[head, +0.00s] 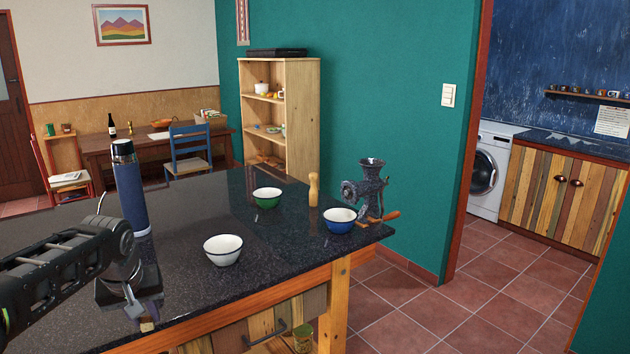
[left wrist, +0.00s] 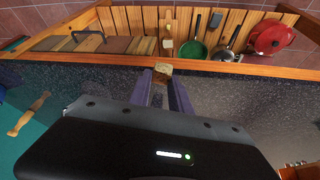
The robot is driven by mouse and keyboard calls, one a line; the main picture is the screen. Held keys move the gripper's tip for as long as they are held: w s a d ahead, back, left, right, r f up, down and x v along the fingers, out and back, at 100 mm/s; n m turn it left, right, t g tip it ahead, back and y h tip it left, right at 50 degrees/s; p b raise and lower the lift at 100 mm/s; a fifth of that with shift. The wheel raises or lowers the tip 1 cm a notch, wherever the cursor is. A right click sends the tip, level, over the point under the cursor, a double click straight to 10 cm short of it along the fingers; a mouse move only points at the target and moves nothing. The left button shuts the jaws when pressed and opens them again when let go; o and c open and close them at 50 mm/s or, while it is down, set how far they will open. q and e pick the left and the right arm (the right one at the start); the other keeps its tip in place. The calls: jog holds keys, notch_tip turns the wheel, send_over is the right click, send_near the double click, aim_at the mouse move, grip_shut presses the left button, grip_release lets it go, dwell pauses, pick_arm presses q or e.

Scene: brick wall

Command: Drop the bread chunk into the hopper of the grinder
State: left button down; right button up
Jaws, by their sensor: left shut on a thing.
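The dark metal grinder (head: 366,198) stands at the far right corner of the dark counter, with its flared hopper (head: 371,163) on top, opening upward, and a wooden crank handle low at its right. My left gripper (head: 146,312) is shut on the small tan bread chunk (head: 147,325), low at the near left of the head view, far from the grinder. In the left wrist view the bread chunk (left wrist: 162,68) sits between the two fingertips (left wrist: 162,74). My right gripper is not in view.
On the counter (head: 290,262) stand a blue bottle (head: 131,190), a white bowl (head: 223,250), a green bowl (head: 267,197), a wooden mill (head: 313,189) and a blue bowl (head: 340,221) just before the grinder. A green pan (left wrist: 194,52) and red pot (left wrist: 271,38) show below the counter edge.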

pick_arm(q)
jog(key=s+d+f+m+h, duration=0.2)
jog(key=d+f+m, duration=0.3)
jog(key=d+f, duration=0.9)
jog(key=s+d, duration=0.1)
jog(key=d, duration=0.3)
jog(key=shift+f+m, duration=0.3)
jog(key=shift+f, duration=0.05)
jog(key=shift+d, duration=0.1)
jog(key=s+f, duration=0.3)
jog(key=f, duration=1)
jog(key=shift+s+f, duration=0.35)
jog(key=shift+f, duration=0.05)
